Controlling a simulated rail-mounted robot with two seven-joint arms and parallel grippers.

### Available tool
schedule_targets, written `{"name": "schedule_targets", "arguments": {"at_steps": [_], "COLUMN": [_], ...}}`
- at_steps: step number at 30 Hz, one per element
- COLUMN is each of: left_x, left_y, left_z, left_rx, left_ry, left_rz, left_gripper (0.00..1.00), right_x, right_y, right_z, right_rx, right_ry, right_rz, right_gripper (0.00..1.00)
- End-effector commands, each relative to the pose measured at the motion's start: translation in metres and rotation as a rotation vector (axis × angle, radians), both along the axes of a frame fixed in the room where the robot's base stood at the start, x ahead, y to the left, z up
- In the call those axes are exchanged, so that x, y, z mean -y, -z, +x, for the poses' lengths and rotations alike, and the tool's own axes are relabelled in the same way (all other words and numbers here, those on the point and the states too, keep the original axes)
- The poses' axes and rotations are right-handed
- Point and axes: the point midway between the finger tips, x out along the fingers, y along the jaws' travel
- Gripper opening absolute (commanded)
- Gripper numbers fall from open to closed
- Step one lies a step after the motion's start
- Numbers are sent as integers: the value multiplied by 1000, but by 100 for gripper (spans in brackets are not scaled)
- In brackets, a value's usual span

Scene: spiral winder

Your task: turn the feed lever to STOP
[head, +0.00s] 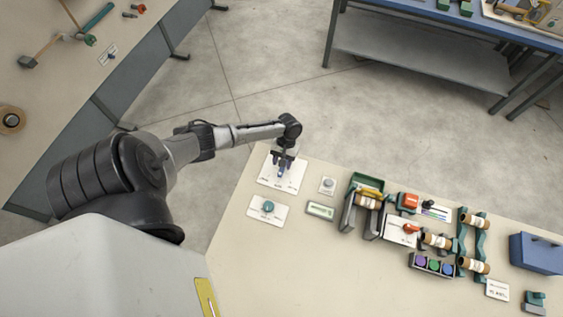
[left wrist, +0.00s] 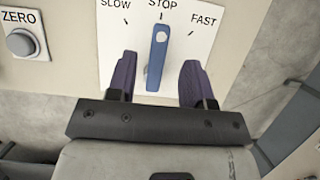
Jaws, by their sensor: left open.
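The feed lever (left wrist: 157,58) is a blue bar with a pale round spot near its upper end. It stands on a white plate (left wrist: 112,40) marked SLOW, STOP and FAST, and its upper end points at or very close to the STOP mark. My left gripper (left wrist: 157,72) is open, with one dark purple finger on each side of the lever and a visible gap to both. In the head view my left gripper (head: 284,163) is over the plate at the bench's far left corner and partly hides the lever. My right gripper is not in view.
A grey ZERO button (left wrist: 22,42) sits left of the plate. A teal knob (head: 268,206) and a small grey button (head: 327,184) are nearby on the bench. Wooden spools (head: 437,241) and a blue box (head: 536,252) stand further right.

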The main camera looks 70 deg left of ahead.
Motion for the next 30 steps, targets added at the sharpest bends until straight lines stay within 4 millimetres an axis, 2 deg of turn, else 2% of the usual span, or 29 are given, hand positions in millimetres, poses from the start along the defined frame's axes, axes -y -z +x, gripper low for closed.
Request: {"name": "schedule_targets", "arguments": {"at_steps": [1, 6, 15, 21, 30], "left_x": [-4, -13, -24, -26, -27], "left_y": [-11, -42, -79, -88, -90], "left_z": [3, 12, 23, 25, 25], "left_rx": [3, 3, 1, 0, 1], "left_ry": [1, 1, 0, 0, 0], "left_rz": [3, 1, 1, 0, -1], "left_gripper": [47, 47, 47, 47, 47], "right_x": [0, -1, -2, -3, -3], "right_y": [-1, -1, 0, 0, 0], "right_z": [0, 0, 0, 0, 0], "right_rx": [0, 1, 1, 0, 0], "right_ry": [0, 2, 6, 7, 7], "right_rz": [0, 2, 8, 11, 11], "right_gripper": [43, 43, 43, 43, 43]}}
